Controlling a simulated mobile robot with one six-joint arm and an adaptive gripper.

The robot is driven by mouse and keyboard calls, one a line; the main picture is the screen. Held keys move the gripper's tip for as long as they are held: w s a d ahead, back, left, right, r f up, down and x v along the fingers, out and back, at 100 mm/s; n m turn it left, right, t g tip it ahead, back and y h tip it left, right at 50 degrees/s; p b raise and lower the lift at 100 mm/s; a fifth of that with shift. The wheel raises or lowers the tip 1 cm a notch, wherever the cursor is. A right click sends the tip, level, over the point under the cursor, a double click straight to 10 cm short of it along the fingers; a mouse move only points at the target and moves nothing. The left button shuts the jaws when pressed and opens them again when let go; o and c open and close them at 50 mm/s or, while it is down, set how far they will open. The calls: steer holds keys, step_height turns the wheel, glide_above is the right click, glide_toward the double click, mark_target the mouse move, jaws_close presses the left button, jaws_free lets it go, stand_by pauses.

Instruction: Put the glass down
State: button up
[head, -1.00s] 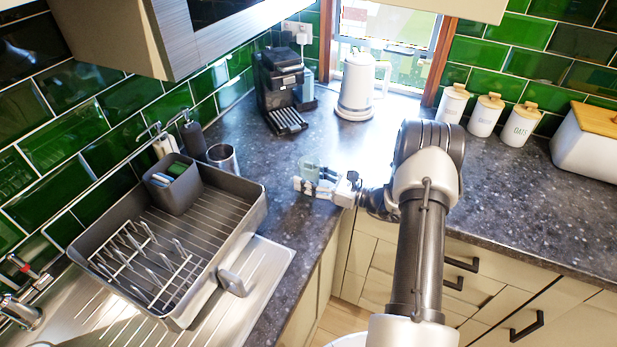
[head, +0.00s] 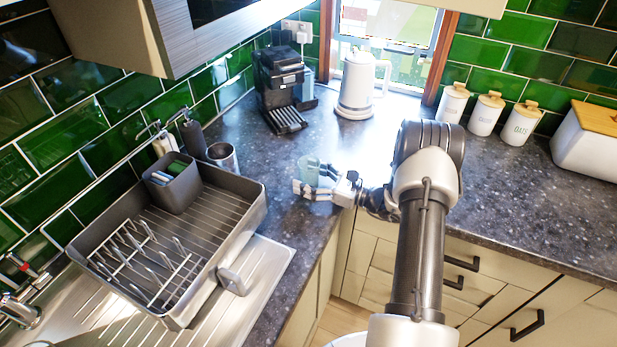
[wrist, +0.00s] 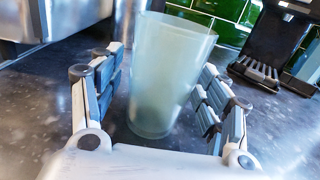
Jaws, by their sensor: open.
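The glass (wrist: 165,80) is a pale green, frosted tumbler. In the wrist view it stands upright on the dark speckled worktop (wrist: 50,105), between the two fingers of my gripper (wrist: 160,100). The fingers are spread, with a visible gap on each side of the glass. In the head view the glass (head: 309,168) shows above and behind my gripper (head: 318,186), near the worktop's inner corner; its lower part is partly hidden by the fingers.
A grey dish rack (head: 255,205) stands to the left on the sink drainer. A coffee machine (head: 279,85) and a white kettle (head: 356,88) stand behind. Several white canisters (head: 487,115) are at the back right. The worktop between glass and kettle is clear.

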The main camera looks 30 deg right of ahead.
steer(key=shift+f, duration=0.15)
steer(key=v, duration=1.2)
steer(key=shift+c, duration=0.3)
jaws_close()
stand_by(0.6)
stand_by(1.1)
